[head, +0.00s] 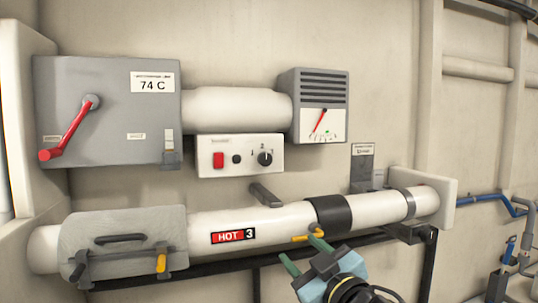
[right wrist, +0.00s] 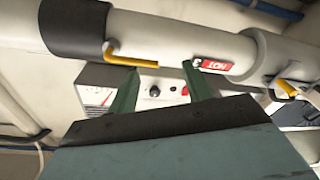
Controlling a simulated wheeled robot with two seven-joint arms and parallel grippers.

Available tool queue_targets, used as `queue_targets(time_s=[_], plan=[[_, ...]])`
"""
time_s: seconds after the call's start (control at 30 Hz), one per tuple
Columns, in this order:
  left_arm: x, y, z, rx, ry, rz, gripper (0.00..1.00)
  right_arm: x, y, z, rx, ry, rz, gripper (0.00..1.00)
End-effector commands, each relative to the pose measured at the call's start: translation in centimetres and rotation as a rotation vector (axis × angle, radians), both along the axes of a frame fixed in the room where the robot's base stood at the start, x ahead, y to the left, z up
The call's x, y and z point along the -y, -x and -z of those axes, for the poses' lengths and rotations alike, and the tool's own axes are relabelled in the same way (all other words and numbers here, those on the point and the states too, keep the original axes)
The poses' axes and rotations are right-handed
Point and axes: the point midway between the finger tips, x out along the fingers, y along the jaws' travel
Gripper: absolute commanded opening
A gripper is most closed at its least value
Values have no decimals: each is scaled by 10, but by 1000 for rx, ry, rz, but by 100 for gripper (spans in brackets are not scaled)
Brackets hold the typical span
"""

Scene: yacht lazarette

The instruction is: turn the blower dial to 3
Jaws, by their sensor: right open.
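The blower dial (head: 265,158) is a round black knob at the right of a white control panel (head: 222,169). Small marks surround it, but I cannot tell which one it points to. In the right wrist view the dial (right wrist: 154,91) shows beyond and between the fingers, upside down. My right gripper (head: 304,250) is open and empty, with green fingers, below and to the right of the panel, in front of the white pipe. Its fingertips (right wrist: 160,68) are apart from the dial. My left gripper is not in view.
A white pipe labelled HOT 3 (head: 280,220) runs below the panel, with a yellow lever (head: 304,238) near my fingers. A grey bracket (head: 264,195) juts out between panel and pipe. A grey box with a red handle (head: 68,130) and a gauge (head: 335,120) are above.

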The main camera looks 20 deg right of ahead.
Motion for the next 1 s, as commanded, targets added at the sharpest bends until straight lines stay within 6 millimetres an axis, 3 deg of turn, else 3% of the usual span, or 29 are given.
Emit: queue_targets(time_s=[0.1, 0.3, 0.57, 1.0], plan=[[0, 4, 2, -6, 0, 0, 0, 1, -6, -43, 118, 34, -27, 50], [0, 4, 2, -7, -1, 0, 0, 1, -7, -96, 255, 72, -67, 50], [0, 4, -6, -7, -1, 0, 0, -3, -22, -115, 284, 78, -77, 50], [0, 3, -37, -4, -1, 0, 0, -21, -98, -143, 282, 79, -75, 50]])
